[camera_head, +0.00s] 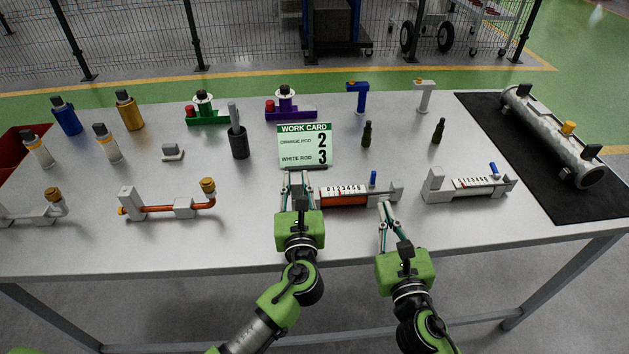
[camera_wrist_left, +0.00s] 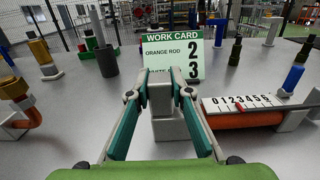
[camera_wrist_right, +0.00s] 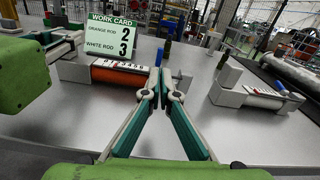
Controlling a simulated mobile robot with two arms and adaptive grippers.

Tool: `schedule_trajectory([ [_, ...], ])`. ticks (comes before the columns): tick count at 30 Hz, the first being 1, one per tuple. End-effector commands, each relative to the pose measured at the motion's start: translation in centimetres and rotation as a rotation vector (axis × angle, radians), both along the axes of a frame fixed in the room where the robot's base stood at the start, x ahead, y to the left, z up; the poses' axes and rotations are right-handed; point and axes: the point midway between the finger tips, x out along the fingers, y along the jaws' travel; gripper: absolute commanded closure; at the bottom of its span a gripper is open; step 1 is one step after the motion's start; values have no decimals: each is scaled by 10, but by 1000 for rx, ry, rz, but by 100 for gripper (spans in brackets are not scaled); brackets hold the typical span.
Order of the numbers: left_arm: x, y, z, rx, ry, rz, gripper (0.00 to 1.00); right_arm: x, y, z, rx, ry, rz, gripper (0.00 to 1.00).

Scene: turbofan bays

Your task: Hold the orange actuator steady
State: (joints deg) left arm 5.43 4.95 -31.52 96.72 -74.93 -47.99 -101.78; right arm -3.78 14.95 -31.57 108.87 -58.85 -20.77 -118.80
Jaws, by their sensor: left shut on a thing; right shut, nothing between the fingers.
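The orange actuator (camera_head: 345,200) lies on the table, with a white 0-6 scale plate, a blue peg and grey end blocks. It also shows in the left wrist view (camera_wrist_left: 245,120) and the right wrist view (camera_wrist_right: 115,81). My left gripper (camera_head: 296,180) is shut on the actuator's left grey end block (camera_wrist_left: 168,115), with a finger on each side. My right gripper (camera_head: 384,208) is shut and empty, close in front of the actuator's right part. Whether it touches the actuator I cannot tell. The work card (camera_head: 305,144) reads orange rod 2, white rod 3.
A white actuator (camera_head: 475,187) lies to the right. A copper pipe assembly (camera_head: 165,207) lies to the left. Dark bottles (camera_head: 367,133), a dark cup (camera_head: 239,143) and coloured fixtures (camera_head: 290,106) stand behind. A black mat (camera_head: 525,165) holds a metal cylinder. The front table strip is clear.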

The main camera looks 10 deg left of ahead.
Motion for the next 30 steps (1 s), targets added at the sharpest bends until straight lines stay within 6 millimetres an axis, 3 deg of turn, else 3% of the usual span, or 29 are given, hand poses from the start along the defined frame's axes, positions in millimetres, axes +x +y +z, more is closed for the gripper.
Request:
schedule_trajectory([
  [4,0,0,0,1,0,0,100,1,-2,9,10,0,-8,100],
  [8,0,0,0,1,1,0,100,-1,-8,32,47,24,-27,100],
  [13,0,0,0,1,1,0,100,-15,-12,49,78,130,-34,100],
  [21,0,0,-1,1,1,0,100,-47,-13,41,45,303,-20,100],
  [30,0,0,-1,1,1,0,100,-52,-14,38,39,328,-19,100],
])
